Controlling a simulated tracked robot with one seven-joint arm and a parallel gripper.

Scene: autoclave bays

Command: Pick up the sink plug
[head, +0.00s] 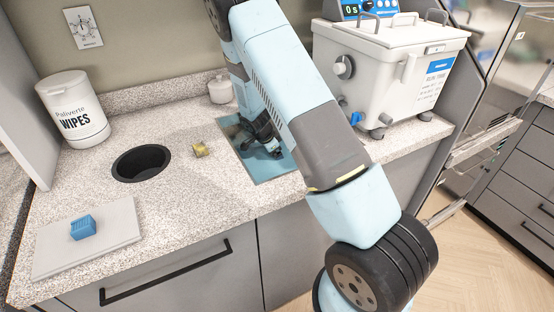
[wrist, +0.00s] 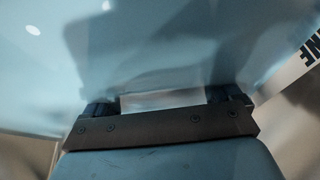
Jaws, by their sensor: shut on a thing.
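My gripper (head: 262,148) is low over the blue mat (head: 284,170) on the counter, pointing down. In the wrist view its two dark fingers (wrist: 160,100) are shut on a pale grey-white thing (wrist: 160,101), of which only a blurred strip shows. In the head view my gripper hides that thing, and I cannot tell from its look whether it is the sink plug. The round black sink hole (head: 141,163) is open, left of the gripper. A small yellowish piece (head: 201,149) lies on the counter between the hole and the mat.
A white wipes tub (head: 72,108) and a small white jar (head: 221,89) stand at the back. A blue block (head: 83,227) lies on a pale board (head: 115,226) at the front left. A large white lidded bath (head: 390,75) stands right of my arm.

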